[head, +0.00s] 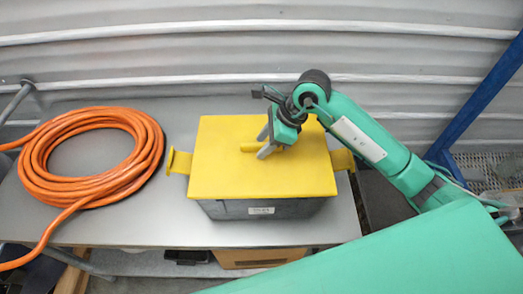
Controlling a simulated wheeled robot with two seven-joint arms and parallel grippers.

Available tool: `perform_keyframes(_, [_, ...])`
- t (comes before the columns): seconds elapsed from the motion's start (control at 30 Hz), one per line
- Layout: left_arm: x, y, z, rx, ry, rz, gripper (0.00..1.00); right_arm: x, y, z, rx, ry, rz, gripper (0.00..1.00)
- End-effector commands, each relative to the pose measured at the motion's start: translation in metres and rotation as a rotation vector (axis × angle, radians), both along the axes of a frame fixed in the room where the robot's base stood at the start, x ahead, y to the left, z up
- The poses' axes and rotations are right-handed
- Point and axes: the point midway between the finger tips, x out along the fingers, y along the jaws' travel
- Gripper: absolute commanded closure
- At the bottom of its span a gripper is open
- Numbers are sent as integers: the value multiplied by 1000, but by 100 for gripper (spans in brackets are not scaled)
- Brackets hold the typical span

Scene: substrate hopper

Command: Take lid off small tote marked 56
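A small grey tote (225,211) stands on the metal table, with a white label (261,211) on its front too small to read surely. A flat yellow lid (215,173) covers it and has a short raised yellow handle (248,148) in its middle. My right gripper (263,146) comes in from the right, its two grey fingers spread apart on either side of the handle. The fingers look open; whether they touch the handle cannot be told. The handle's right part is partly hidden by the gripper. My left gripper is not in view.
A coiled orange hose (150,150) lies on the metal table (130,228) left of the tote. Yellow tabs (179,162) stick out at the tote's sides. A corrugated wall (200,60) stands close behind. A blue frame (480,100) is at the right.

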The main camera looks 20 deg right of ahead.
Motion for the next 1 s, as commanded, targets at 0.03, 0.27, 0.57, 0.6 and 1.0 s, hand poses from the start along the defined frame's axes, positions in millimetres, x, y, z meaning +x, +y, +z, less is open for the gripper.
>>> perform_keyframes(0.03, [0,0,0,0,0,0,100,0,0,0,0,0,0,60])
perform_keyframes(0.27, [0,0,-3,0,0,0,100,0,0,-1,0,0,0,60])
perform_keyframes(0.57, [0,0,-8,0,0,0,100,0,0,-3,0,-1,0,60])
perform_keyframes(0.6, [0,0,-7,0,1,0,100,0,0,-2,0,0,1,68])
perform_keyframes(1.0, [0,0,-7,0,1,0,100,0,0,-2,0,0,0,100])
